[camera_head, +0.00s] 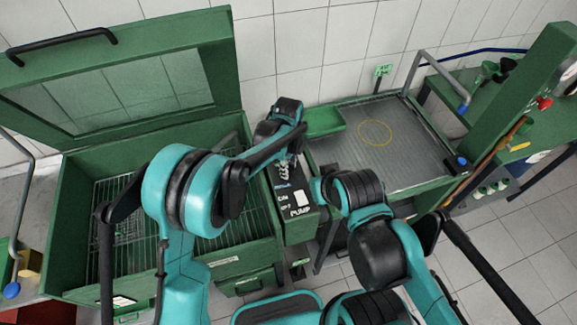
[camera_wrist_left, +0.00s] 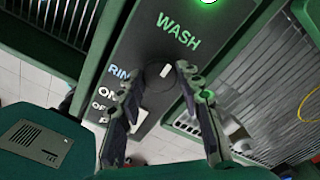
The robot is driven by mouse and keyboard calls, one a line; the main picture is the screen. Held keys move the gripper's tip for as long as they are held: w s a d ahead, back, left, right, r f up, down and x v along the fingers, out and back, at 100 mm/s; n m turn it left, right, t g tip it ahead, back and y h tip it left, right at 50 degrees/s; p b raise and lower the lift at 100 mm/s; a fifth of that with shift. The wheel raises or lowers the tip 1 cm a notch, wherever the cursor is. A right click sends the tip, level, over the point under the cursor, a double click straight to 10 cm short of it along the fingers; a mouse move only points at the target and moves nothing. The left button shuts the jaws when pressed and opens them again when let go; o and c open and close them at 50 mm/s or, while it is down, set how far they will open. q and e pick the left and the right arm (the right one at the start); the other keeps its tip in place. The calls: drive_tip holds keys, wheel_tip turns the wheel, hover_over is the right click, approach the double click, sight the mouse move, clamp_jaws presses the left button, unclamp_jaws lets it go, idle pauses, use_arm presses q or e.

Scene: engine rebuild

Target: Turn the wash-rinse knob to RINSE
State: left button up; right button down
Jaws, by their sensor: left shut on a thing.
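The wash-rinse knob (camera_wrist_left: 158,76) is a dark round dial with a white pointer mark, on a dark control panel (camera_wrist_left: 145,38). In the left wrist view its mark points up and slightly right, toward the WASH lettering. The RINSE lettering is at its left, partly hidden by a finger. My left gripper (camera_wrist_left: 158,74) has one fingertip on each side of the knob and is shut on it. In the head view my left gripper (camera_head: 286,166) reaches down onto the panel, hiding the knob. My right arm shows, but I cannot make out its gripper.
ON, OFF and PUMP lettering with a white switch (camera_head: 300,197) sits nearer me on the panel. A green washer tub (camera_head: 75,225) with its lid raised stands at the left. A ribbed drain table (camera_head: 405,150) with a yellow ring stands at the right.

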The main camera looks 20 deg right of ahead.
use_arm(q)
drive_tip(key=shift+n, duration=0.4)
drive_tip(key=n+b, duration=0.1)
drive_tip(key=n, duration=0.3)
drive_tip(key=shift+n, duration=0.3)
drive_tip(key=n+b, duration=0.1)
drive_tip(key=n, duration=0.4)
drive_tip(key=n+b, duration=0.1)
drive_tip(key=n, duration=0.4)
drive_tip(key=shift+n, duration=0.4)
drive_tip(key=n, duration=0.5)
drive_tip(key=shift+n+b, duration=0.3)
drive_tip(key=shift+b, duration=0.05)
drive_tip(key=o, duration=1.2)
drive_tip(key=shift+c, duration=0.2)
